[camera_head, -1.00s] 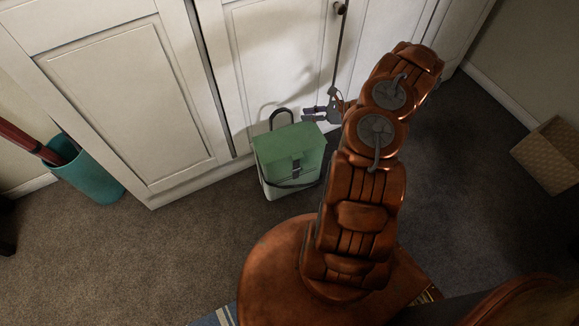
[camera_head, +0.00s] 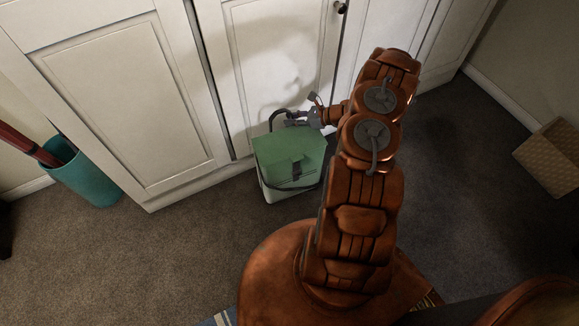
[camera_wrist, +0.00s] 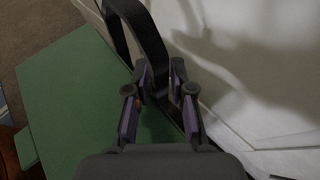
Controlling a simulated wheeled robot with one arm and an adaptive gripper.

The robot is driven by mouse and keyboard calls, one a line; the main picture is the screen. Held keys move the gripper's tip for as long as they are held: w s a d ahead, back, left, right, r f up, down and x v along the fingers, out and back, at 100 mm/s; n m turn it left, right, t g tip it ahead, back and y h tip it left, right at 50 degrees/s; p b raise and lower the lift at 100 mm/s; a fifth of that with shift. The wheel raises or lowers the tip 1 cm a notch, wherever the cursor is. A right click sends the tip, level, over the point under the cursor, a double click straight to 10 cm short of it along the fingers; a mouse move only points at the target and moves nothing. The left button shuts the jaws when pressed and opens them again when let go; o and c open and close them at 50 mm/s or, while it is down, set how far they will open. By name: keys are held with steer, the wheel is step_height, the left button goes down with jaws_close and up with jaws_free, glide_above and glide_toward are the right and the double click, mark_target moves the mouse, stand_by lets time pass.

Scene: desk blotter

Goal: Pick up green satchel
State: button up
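The green satchel (camera_head: 285,152) stands upright on the carpet against the white cabinet. It has a green lid, a paler body and a dark raised handle (camera_head: 272,118). My gripper (camera_head: 290,117) is above the satchel's back edge, close to the handle. In the wrist view, the satchel's green lid (camera_wrist: 70,100) fills the left side. The black handle (camera_wrist: 150,32) curves down to the gap between the fingertips (camera_wrist: 160,72). The fingers are apart, and the handle's lower end is partly hidden by them. I cannot tell whether a finger touches it.
White cabinet doors (camera_head: 130,100) rise right behind the satchel. A teal bin (camera_head: 85,180) with a red-handled thing in it stands at left. A woven box (camera_head: 550,158) stands at the right wall. The carpet (camera_head: 180,255) in front and to the left is clear.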

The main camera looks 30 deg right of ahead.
steer(key=shift+c, duration=0.4)
jaws_close()
